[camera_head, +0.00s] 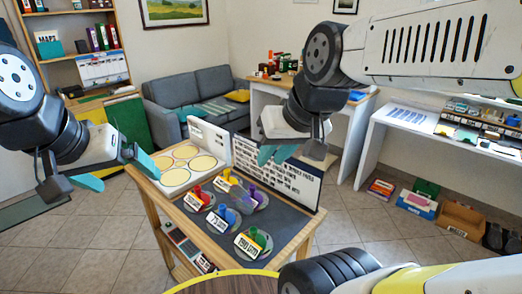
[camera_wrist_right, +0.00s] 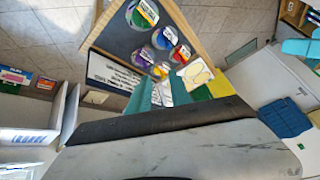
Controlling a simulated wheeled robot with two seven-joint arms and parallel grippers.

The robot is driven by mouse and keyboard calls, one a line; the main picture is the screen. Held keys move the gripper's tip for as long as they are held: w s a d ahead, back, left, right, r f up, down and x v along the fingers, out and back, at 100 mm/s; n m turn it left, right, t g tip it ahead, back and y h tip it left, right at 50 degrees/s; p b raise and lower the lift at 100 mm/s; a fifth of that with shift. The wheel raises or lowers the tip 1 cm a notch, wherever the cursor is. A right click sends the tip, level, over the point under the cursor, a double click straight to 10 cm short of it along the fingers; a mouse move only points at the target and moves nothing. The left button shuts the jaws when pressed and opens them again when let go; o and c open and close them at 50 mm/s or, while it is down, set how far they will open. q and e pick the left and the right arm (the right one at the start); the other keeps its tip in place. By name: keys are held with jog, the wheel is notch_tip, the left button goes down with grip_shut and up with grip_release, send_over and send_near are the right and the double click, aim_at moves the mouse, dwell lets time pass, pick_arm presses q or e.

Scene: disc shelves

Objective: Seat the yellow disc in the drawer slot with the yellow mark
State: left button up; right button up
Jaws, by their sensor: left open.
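A yellow-knobbed disc (camera_head: 225,174) sits on the dark tabletop near its back, beside the white panel. It also shows in the right wrist view (camera_wrist_right: 161,70), close to the right fingertips in the picture. My left gripper (camera_head: 118,168) is open and empty, left of the table. I cannot make out a drawer slot with a yellow mark.
Discs with red (camera_head: 197,191), blue (camera_head: 222,216), green (camera_head: 257,238) and purple (camera_head: 252,193) knobs share the table. A white desk (camera_head: 375,120) stands right.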

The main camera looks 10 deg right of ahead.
jog(key=w+a+f+n+g+h, duration=0.1)
jog(key=w+f+n+g+h, duration=0.3)
jog(key=w, duration=0.9)
jog(key=n+g+y, duration=0.2)
send_over(241, 187)
notch_tip(241, 187, down, 15)
jog(key=f, duration=0.7)
jog(key=shift+w, duration=0.2)
jog(key=shift+r, duration=0.1)
grip_shut()
